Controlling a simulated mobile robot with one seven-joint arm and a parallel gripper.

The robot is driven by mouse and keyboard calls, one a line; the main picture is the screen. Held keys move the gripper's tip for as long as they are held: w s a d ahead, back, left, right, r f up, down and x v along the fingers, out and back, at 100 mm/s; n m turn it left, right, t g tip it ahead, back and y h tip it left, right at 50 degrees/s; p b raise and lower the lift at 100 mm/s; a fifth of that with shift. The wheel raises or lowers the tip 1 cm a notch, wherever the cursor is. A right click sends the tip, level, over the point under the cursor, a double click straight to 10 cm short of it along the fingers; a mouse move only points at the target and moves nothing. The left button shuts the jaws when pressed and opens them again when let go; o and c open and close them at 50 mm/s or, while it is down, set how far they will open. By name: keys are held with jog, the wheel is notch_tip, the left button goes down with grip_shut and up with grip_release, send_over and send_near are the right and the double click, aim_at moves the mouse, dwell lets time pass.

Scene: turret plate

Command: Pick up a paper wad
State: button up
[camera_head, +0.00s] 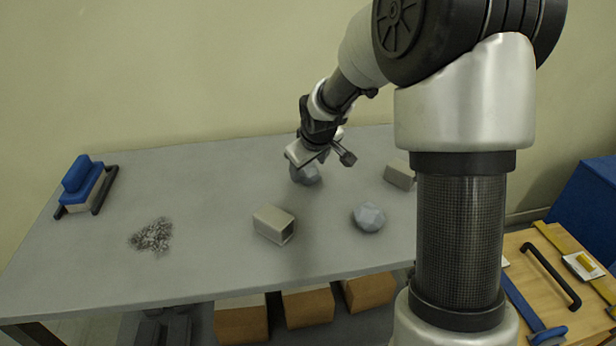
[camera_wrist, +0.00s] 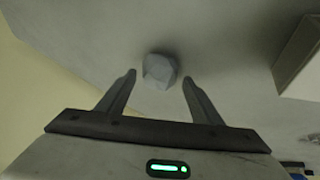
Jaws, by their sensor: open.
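A grey-blue faceted paper wad (camera_head: 306,174) lies on the grey table towards the back, partly hidden behind my gripper (camera_head: 328,160). The wrist view shows this wad (camera_wrist: 159,71) just beyond the fingertips and centred between them. My gripper (camera_wrist: 158,80) is open and empty, its two fingers spread wider than the wad. A second faceted wad (camera_head: 369,217) lies nearer the front edge, left of my arm.
A hollow beige box (camera_head: 274,225) stands mid-table, and another box (camera_head: 399,175) lies right of my gripper; a box also shows in the wrist view (camera_wrist: 300,60). Dark shavings (camera_head: 152,236) and a blue-topped tool (camera_head: 86,184) lie left. The table (camera_head: 210,200) is otherwise clear.

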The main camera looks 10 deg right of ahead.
jog(key=shift+x, duration=1.1)
jog(key=shift+r, duration=0.1)
jog(key=c, duration=0.8)
